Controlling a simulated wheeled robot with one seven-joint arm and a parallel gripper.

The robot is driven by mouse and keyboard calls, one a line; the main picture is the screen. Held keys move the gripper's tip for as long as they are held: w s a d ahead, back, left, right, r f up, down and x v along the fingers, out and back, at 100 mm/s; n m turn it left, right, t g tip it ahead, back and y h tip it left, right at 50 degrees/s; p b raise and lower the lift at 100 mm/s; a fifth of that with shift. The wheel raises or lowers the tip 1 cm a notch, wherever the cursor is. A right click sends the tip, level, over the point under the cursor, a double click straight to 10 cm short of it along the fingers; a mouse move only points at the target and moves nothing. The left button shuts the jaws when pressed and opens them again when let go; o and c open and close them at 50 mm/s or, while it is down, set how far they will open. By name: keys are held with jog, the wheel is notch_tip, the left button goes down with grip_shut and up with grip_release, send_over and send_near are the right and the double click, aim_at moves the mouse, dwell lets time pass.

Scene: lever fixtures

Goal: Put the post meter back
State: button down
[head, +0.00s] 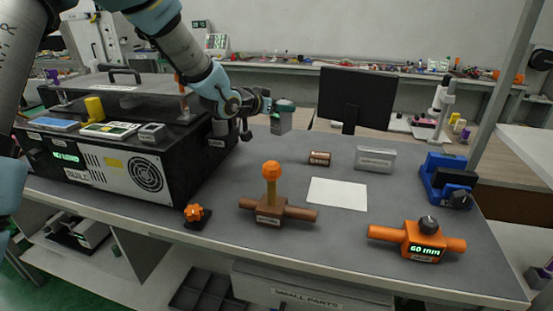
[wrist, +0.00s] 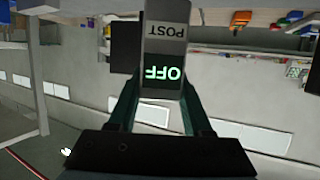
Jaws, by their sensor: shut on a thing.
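The post meter (wrist: 165,45) is a small grey block with a POST label and a lit green OFF display. In the wrist view it sits between the two fingers of my gripper (wrist: 160,95), its lettering upside down. In the head view my gripper (head: 268,104) is shut on the post meter (head: 283,118) and holds it in the air above the back of the bench, right of the black machine. A white rectangular sheet (head: 338,194) lies bare on the bench, lower and to the right. The fingertips are partly hidden by the meter in the wrist view.
The black machine (head: 150,178) fills the bench's left side. A brown fixture with an orange-knobbed lever (head: 271,190), an orange 60 mm fixture (head: 420,240), a blue fixture (head: 447,182), a copper cylinder (head: 319,158), a grey block (head: 375,159) and a small orange knob (head: 197,214) stand around the sheet.

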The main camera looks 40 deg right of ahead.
notch_tip(320, 180, down, 9)
jog(key=shift+p, duration=1.2)
jog(key=shift+f, duration=0.2)
jog(key=shift+f, duration=0.2)
jog(key=c, duration=0.6)
grip_release()
jog(key=shift+r, duration=0.15)
jog(key=shift+r, duration=0.1)
jog(key=b+v, duration=0.4)
jog(key=v, duration=0.8)
jog(key=shift+s, duration=0.1)
